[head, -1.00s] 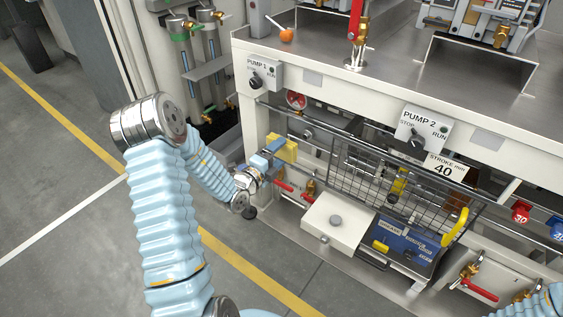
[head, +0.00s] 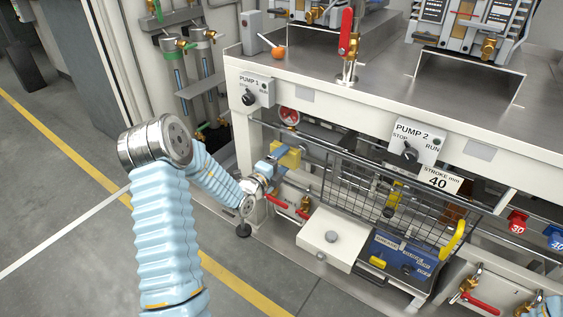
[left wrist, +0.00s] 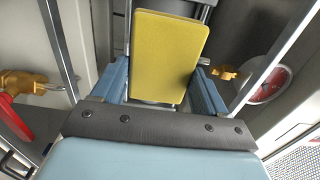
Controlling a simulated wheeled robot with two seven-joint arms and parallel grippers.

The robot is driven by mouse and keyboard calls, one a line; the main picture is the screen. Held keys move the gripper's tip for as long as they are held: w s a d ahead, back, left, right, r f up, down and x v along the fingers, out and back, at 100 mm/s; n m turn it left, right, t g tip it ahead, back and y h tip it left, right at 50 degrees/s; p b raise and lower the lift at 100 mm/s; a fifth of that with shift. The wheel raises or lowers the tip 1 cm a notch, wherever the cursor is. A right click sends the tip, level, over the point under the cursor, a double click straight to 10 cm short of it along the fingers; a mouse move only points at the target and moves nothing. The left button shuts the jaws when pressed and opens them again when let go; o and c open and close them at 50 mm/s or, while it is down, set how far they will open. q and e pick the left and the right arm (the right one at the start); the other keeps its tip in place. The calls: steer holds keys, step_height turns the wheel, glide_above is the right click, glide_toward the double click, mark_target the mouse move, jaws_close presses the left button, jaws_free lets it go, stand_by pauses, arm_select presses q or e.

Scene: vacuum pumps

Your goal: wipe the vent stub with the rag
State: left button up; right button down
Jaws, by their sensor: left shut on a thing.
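My left gripper (head: 267,167) is at the front rail of the bench, below the PUMP 1 switch, with its blue fingers shut on a flat yellow piece that I take for the rag (head: 287,156). In the left wrist view the rag (left wrist: 168,55) stands up between the blue fingers of the gripper (left wrist: 165,88) and hides what lies behind it. A small brass fitting (left wrist: 224,73) shows just right of the rag; I cannot tell whether it is the vent stub. My right gripper is out of view.
A wire basket (head: 385,200) hangs from the rail to the right. Red-handled valves (head: 290,208) lie below my gripper.

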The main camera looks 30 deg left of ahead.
mark_target(291, 161)
arm_select(q)
steer(key=shift+w, duration=1.05)
steer(key=shift+d, duration=0.1)
steer(key=shift+s+d, duration=0.15)
steer(key=shift+d, duration=0.55)
steer(key=shift+s+d, duration=0.1)
steer(key=shift+d, duration=0.6)
steer(key=d+p, duration=0.1)
steer(key=d, duration=0.1)
steer(key=shift+d, duration=0.35)
steer(key=shift+w+a+r+p, duration=0.1)
steer(key=shift+w+a+p, duration=0.05)
steer(key=shift+a, duration=0.6)
steer(key=shift+w+a+p, duration=0.1)
steer(key=shift+a+p, duration=0.05)
steer(key=shift+a, duration=1.95)
